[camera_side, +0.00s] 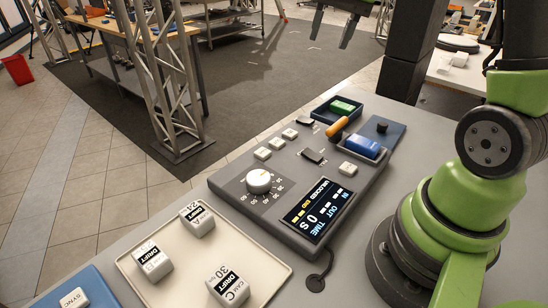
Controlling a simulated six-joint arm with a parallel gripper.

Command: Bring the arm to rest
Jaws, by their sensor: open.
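My gripper (333,26) hangs at the top edge of the view, with its two dark fingers apart and nothing between them. It is high above and behind the control panel (232,200), clear of everything. Its upper part is cut off by the picture edge. My green and dark arm stands at the right, its base on the grey table (345,285).
A cream tray (185,285) holds three labelled blocks. A blue mat (98,293) bears a SYNC key (74,298).

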